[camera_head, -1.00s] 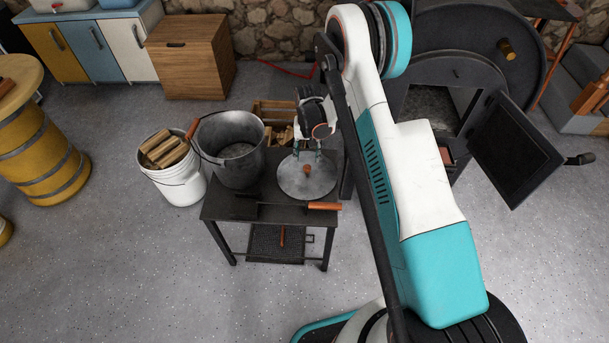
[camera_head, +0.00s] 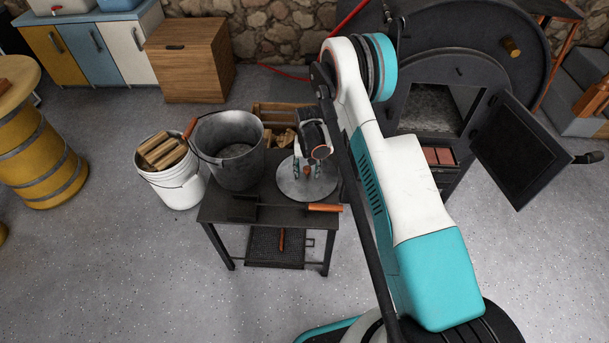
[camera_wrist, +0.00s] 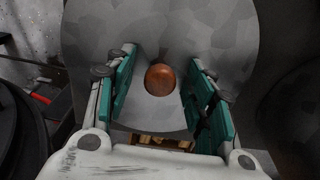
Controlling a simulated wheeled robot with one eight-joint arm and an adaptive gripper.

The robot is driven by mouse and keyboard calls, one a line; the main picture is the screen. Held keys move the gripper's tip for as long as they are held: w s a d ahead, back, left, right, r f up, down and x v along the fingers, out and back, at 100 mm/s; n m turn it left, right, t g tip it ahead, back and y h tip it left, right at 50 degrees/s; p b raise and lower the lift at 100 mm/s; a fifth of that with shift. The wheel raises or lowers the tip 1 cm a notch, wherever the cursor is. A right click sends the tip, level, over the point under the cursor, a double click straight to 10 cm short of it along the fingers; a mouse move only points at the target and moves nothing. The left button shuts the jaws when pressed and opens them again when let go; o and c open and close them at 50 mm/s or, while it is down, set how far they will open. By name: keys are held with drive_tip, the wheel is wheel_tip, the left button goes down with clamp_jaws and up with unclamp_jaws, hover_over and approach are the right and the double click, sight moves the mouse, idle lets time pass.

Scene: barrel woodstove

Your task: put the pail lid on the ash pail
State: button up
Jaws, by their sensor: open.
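The pail lid (camera_head: 308,190) is a round grey metal disc lying on the small dark table, with a round wooden knob. In the wrist view the lid (camera_wrist: 160,35) fills the upper middle, and its orange-brown knob (camera_wrist: 160,79) sits between my two teal finger pads, with gaps on both sides. My gripper (camera_head: 306,172) is open and low over the lid, around the knob; it also shows in the wrist view (camera_wrist: 161,88). The ash pail (camera_head: 230,150) is a grey metal bucket, upright and open-topped, left of the lid at the table's back left.
The dark table (camera_head: 225,208) also carries a tool with an orange handle (camera_head: 325,207) along its front. A white bucket of split wood (camera_head: 180,190) stands left of the pail. A wood crate (camera_head: 285,107) is behind, and the stove with its open door (camera_head: 520,150) is right.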

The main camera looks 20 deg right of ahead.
sight(307, 168)
clamp_jaws()
drive_tip(key=shift+r+p, duration=0.35)
drive_tip(key=shift+r, duration=0.75)
drive_tip(key=shift+r+p, duration=0.9)
drive_tip(key=shift+r, duration=1.5)
drive_tip(key=shift+r, duration=0.1)
